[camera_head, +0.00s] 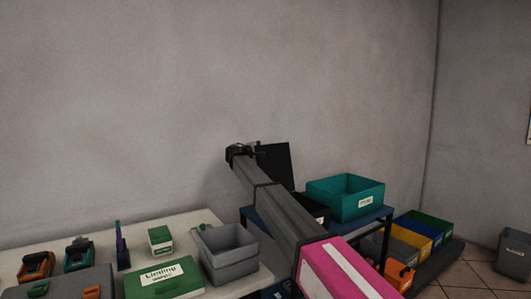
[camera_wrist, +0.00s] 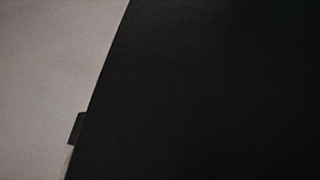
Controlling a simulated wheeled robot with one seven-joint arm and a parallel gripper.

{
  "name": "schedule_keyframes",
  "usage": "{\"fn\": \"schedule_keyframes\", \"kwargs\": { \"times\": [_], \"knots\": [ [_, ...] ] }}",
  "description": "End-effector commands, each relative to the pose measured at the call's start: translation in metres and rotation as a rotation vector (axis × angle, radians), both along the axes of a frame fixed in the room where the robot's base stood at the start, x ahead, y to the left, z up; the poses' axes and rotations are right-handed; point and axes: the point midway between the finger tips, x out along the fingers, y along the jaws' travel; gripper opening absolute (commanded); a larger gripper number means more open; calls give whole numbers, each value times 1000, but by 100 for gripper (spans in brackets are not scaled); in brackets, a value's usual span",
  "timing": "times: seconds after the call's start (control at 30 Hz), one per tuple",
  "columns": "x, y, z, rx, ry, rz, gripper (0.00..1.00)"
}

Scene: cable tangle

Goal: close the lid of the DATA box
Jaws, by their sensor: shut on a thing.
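A black lid (camera_head: 277,163) stands up, tilted, in front of the wall in the head view. Below it, part of a black box (camera_head: 312,208) shows beside the teal bin; my arm hides much of it, and no DATA label is readable. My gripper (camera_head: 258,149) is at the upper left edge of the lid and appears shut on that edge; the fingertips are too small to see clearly. In the wrist view the dark lid panel (camera_wrist: 200,90) fills most of the picture, with a small dark tab (camera_wrist: 77,128) at its left edge.
A teal bin (camera_head: 345,205) stands right of the black box on a blue-topped table (camera_head: 376,216). A pale bench (camera_head: 105,240) at left holds a grey bin (camera_head: 228,262), green boxes (camera_head: 165,281) and tools. Coloured bins (camera_head: 420,236) sit low at right. The wall is behind the lid.

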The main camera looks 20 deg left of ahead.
Motion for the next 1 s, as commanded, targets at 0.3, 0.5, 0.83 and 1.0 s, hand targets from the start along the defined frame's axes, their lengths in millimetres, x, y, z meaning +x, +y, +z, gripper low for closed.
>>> {"fn": "schedule_keyframes", "kwargs": {
  "times": [0.3,0.5,0.83,1.0],
  "knots": [
    [-23,-27,11,114,-97,-3,0],
    [-49,-57,19,247,-211,-4,0],
    [-94,-108,16,485,-413,-2,0],
    [-116,-135,6,608,-518,-2,0]
  ]
}}
